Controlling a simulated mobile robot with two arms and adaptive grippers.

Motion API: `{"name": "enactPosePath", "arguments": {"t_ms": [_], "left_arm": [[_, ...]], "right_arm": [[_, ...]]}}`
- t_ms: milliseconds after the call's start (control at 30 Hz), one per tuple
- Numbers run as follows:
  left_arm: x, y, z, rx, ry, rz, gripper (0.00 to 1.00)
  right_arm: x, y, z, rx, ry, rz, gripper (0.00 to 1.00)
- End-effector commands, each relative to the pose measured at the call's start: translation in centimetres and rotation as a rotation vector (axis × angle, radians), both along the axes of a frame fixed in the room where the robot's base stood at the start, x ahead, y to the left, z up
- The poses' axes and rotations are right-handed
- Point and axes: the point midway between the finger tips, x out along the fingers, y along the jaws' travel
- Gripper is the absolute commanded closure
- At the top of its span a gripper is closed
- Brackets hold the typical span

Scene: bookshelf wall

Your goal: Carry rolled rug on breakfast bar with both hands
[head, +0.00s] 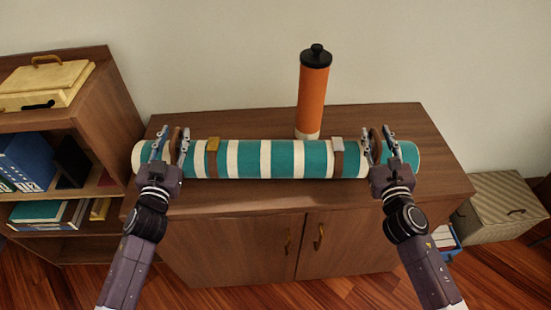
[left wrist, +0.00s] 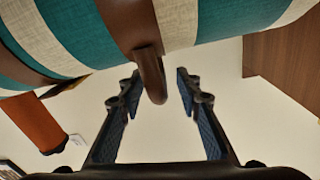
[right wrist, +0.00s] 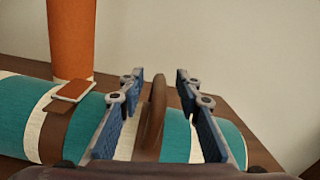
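The rolled rug (head: 278,158), teal with cream stripes, lies lengthwise on the brown wooden cabinet top (head: 390,115). Two straps with buckles wrap it, and a brown loop handle sits near each end. My left gripper (head: 171,140) is at the left end, fingers apart; in the left wrist view the left handle (left wrist: 151,76) hangs between the fingertips with gaps on both sides. My right gripper (head: 377,140) is at the right end, also open; in the right wrist view the right handle (right wrist: 153,115) stands between its fingers, apart from both.
A tall orange bottle (head: 313,90) with a black lid stands behind the rug, right of centre. A low bookshelf (head: 118,95) with a cream case (head: 45,85) on top stands at the left. A striped box (head: 503,207) is on the floor at the right.

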Motion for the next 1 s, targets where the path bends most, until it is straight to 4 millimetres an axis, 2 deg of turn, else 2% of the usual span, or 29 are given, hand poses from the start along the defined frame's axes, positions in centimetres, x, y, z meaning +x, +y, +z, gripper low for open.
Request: {"name": "enactPosePath", "arguments": {"t_ms": [167, 433, 1000], "left_arm": [[-0.01, 0.0, 0.02, 0.0, 0.0, 0.0, 0.69], [-0.03, -0.01, 0.03, 0.0, -0.001, 0.0, 0.99], [-0.04, -0.03, 0.03, 0.0, -0.001, -0.001, 1.0]], "right_arm": [[-0.02, 0.03, -0.02, 0.001, 0.0, 0.0, 0.69], [-0.04, 0.02, -0.01, 0.001, 0.0, 0.0, 0.99], [-0.05, 0.04, -0.03, 0.001, 0.0, 0.001, 1.0]]}}
